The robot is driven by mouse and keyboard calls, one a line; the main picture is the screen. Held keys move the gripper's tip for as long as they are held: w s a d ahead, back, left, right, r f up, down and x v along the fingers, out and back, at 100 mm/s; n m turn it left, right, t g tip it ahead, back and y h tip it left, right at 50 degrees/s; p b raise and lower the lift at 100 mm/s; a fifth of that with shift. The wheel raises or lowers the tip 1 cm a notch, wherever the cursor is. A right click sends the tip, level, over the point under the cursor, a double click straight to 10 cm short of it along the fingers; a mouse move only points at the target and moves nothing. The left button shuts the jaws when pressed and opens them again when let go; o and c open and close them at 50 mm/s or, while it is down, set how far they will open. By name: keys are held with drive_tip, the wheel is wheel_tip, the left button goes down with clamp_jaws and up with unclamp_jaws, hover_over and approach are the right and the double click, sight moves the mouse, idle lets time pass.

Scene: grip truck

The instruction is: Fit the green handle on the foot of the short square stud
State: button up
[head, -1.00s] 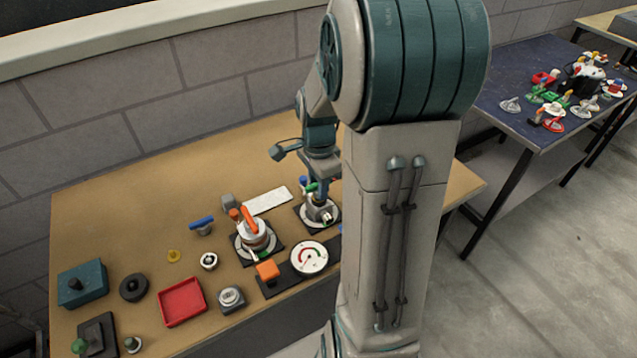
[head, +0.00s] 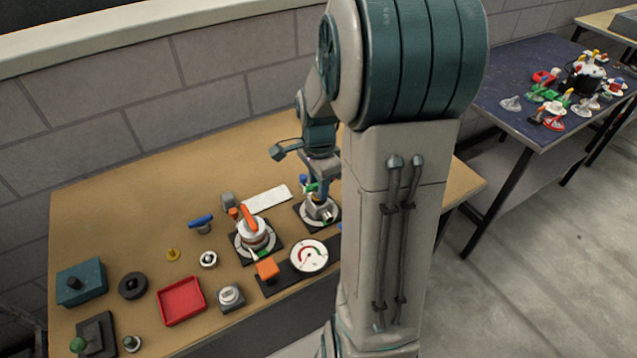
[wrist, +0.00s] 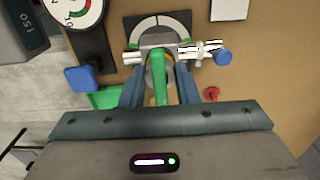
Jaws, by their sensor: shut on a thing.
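The green handle (wrist: 158,78) is held between the two fingers of my gripper (wrist: 158,92), pointing away from the gripper in the wrist view. Its far end lies over the middle of a round fitting with a white marked plate (wrist: 143,28) on a dark square base. A metal cross-piece lies there, with a blue-knobbed part (wrist: 222,57) at its right. The short square stud is not clearly visible; whether the handle touches it I cannot tell. In the head view my gripper (head: 322,196) is low over this fitting (head: 328,219).
Left of it in the head view stands a similar fitting with an orange handle (head: 249,218). A gauge (head: 310,256), an orange block (head: 267,268) and a red tray (head: 181,301) are nearby. A white plate (head: 267,199) lies behind. The wrist view shows a small red part (wrist: 211,94).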

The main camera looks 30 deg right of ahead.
drive_tip(key=shift+f, duration=0.3)
drive_tip(key=o, duration=1.4)
drive_tip(key=shift+o, duration=0.2)
drive_tip(key=shift+r+p, duration=2.7)
drive_tip(key=shift+r, duration=1.15)
drive_tip(key=s+a+r+n+t, duration=0.3)
drive_tip(key=s+a+r+n, duration=0.5)
drive_tip(key=s+a+n, duration=0.4)
drive_tip(key=n, duration=0.5)
drive_tip(key=shift+s+n, duration=0.25)
drive_tip(key=shift+n, duration=0.15)
